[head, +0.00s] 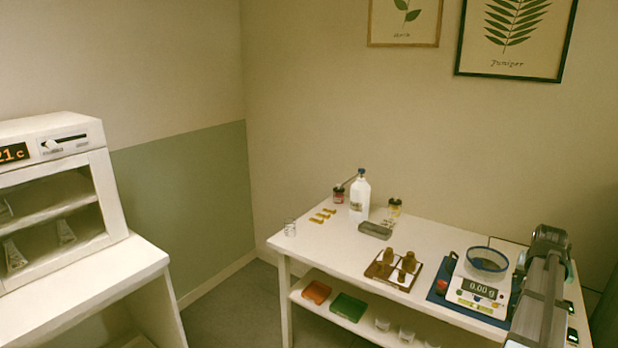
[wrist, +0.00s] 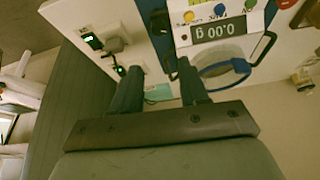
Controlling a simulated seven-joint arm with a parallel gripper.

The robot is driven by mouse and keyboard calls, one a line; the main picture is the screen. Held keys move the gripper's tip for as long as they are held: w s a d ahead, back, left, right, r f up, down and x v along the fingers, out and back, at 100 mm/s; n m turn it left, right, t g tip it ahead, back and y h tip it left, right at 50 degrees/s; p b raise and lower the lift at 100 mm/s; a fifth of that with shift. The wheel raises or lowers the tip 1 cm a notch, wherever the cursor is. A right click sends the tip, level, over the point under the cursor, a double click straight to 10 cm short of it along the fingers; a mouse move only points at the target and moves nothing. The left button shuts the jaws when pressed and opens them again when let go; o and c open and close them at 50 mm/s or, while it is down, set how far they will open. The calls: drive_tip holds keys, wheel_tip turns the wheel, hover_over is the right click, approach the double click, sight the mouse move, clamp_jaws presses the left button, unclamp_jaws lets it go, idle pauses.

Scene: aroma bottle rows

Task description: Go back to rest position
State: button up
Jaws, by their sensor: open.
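My gripper (wrist: 159,76) shows in the wrist view with its two dark fingers apart and nothing held between them. The white tabletop edge and a small pale teal item (wrist: 158,92) show beyond the fingers. The scale (wrist: 222,25) is upside down at the top right of the wrist view, beside the fingers, and reads 0.00 g. In the head view my arm stands at the right edge, close to the scale (head: 478,298); the fingertips cannot be made out there.
An oven-like cabinet (head: 55,160) stands far left.

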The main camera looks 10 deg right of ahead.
drive_tip(key=s+a+f+n+g+y, duration=0.2)
drive_tip(key=s+a+f, duration=0.2)
drive_tip(key=a+f, duration=1.2)
drive_tip(key=s+a+f+n+g+y, duration=0.1)
drive_tip(key=s+a+f+g+y, duration=0.15)
drive_tip(key=a+f, duration=1.4)
drive_tip(key=s+a+f+n+g, duration=0.2)
drive_tip(key=s+a+f+n, duration=0.1)
drive_tip(key=s+a+f, duration=0.6)
drive_tip(key=s+a+f+n+g, duration=0.3)
drive_tip(key=s+a+f, duration=0.7)
drive_tip(key=s+a, duration=0.4)
drive_tip(key=shift+a+f+n+h, duration=0.25)
drive_tip(key=shift+a+n+h, duration=0.15)
drive_tip(key=shift+a, duration=0.1)
